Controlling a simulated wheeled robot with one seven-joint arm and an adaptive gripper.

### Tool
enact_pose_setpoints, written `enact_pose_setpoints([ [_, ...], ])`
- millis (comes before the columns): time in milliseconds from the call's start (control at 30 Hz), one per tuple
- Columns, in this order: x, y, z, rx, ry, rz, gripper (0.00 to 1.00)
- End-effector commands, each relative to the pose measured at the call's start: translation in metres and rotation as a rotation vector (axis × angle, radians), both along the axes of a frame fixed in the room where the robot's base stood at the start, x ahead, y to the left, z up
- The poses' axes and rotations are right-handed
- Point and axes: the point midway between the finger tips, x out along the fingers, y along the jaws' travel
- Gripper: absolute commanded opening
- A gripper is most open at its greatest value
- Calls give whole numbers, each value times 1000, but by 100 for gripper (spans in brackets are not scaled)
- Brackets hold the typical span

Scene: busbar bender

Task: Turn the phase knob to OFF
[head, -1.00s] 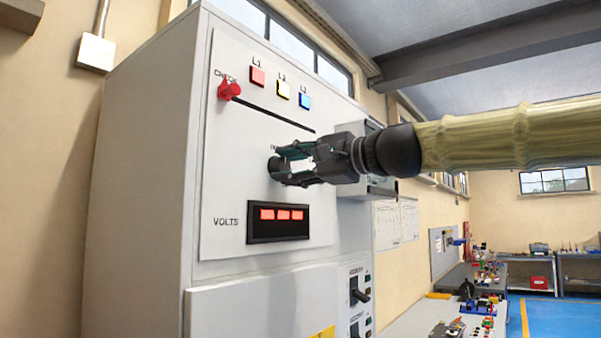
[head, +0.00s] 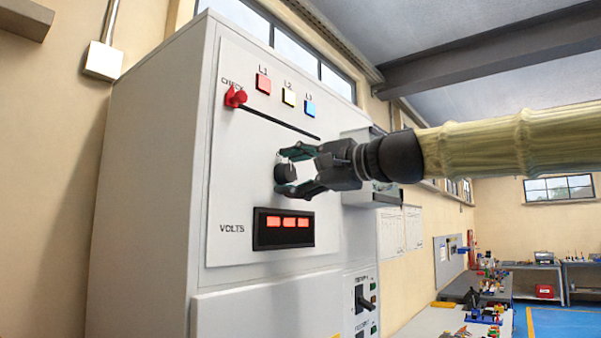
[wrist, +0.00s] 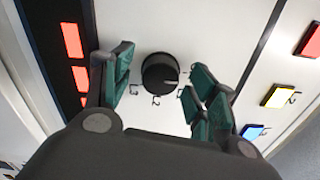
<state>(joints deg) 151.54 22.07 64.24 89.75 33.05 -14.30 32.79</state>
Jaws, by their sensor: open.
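The phase knob (head: 287,173) is a round black knob on the pale front panel of a grey cabinet. In the wrist view my gripper (wrist: 162,90) has green-padded fingers on both sides of the knob, with gaps between.
A lit red VOLTS display (head: 284,229) is below the knob. A grey box (head: 372,193) juts out behind my gripper.

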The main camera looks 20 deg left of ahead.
Motion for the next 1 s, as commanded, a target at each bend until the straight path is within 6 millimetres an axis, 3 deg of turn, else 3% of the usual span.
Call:
enact_pose_setpoints([
  [267,-3,-11,0,1,1,-2,58],
  [800,-36,-91,1,1,-2,-1,58],
  [1000,-42,-109,0,1,0,-1,58],
])
